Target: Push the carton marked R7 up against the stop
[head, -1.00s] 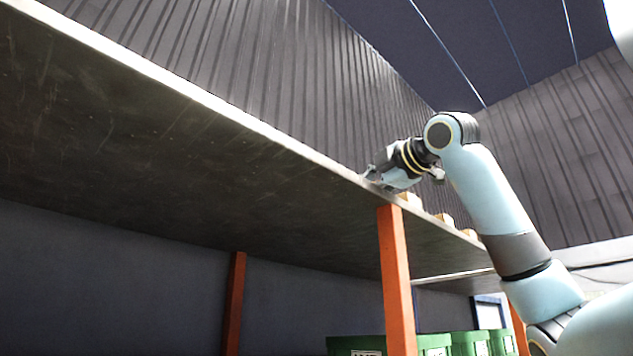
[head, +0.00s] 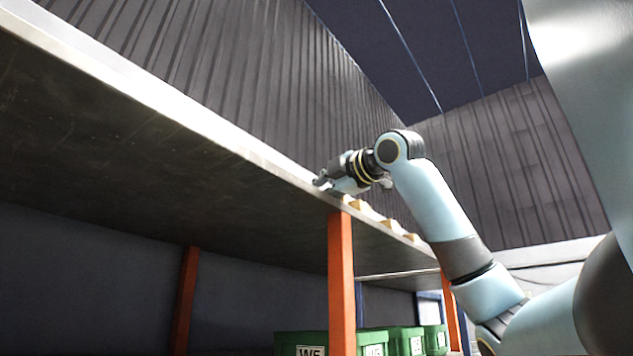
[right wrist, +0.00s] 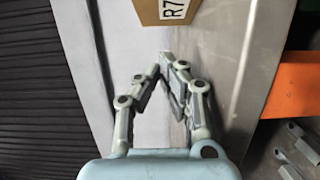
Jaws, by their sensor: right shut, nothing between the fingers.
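The carton marked R7 (right wrist: 168,10) is a brown box on the pale metal shelf (right wrist: 105,55), cut off by the top edge of the right wrist view. My right gripper (right wrist: 164,62) is shut and empty, its fingertips a short way from the carton's near side with a gap between. In the head view my right gripper (head: 322,181) is at the raised shelf's edge, seen from below. Several small tan boxes show along that edge; I cannot tell which is R7. I cannot make out the stop.
An orange post (head: 341,280) holds up the shelf, and another stands further back. Green crates (head: 305,342), one marked W5, stand below. Ribbed wall panels rise behind the shelf.

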